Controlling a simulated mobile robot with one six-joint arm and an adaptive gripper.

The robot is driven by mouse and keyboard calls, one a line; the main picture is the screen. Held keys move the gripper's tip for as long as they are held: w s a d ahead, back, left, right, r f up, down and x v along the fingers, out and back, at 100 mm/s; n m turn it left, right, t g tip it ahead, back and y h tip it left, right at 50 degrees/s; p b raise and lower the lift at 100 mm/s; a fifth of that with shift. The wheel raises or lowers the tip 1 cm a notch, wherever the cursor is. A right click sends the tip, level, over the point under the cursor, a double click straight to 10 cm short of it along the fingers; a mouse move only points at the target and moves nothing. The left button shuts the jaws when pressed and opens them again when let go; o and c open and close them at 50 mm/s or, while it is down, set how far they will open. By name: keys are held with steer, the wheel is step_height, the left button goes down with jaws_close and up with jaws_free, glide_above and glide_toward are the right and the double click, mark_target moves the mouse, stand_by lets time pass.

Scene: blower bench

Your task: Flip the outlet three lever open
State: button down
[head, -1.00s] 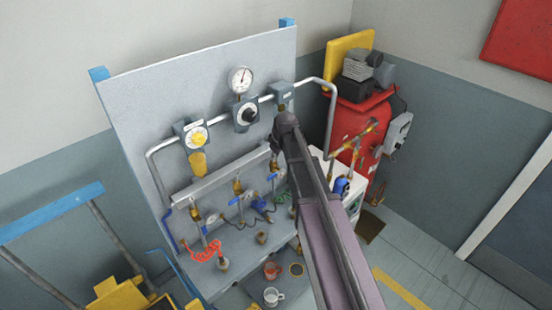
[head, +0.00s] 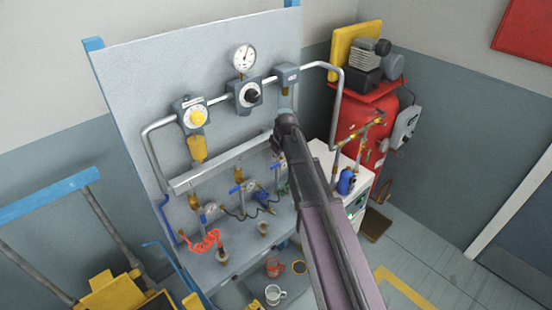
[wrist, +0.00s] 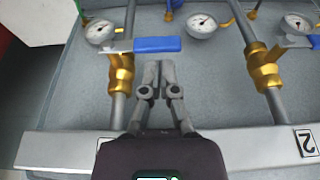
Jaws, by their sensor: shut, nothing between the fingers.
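The blue outlet three lever (wrist: 157,44) sits crosswise to its pipe, on the brass valve (wrist: 120,72) at the left of the wrist view. My gripper (wrist: 159,68) is shut and empty, its fingertips just short of the lever's flat blue handle. A small gap seems to show between them; contact cannot be told for sure. In the head view the gripper is hidden behind my arm, and part of outlet three is covered too. A blue lever (head: 278,164) shows just left of the arm there.
Another brass valve (wrist: 265,66) stands to the right, above a label 2 on the manifold bar (wrist: 250,143). Round gauges (wrist: 202,25) sit beyond the valves.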

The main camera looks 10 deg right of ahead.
steer(key=shift+f+b, duration=0.35)
steer(key=shift+f, duration=0.2)
steer(key=shift+d+f, duration=0.1)
steer(key=shift+d, duration=0.1)
stand_by(0.3)
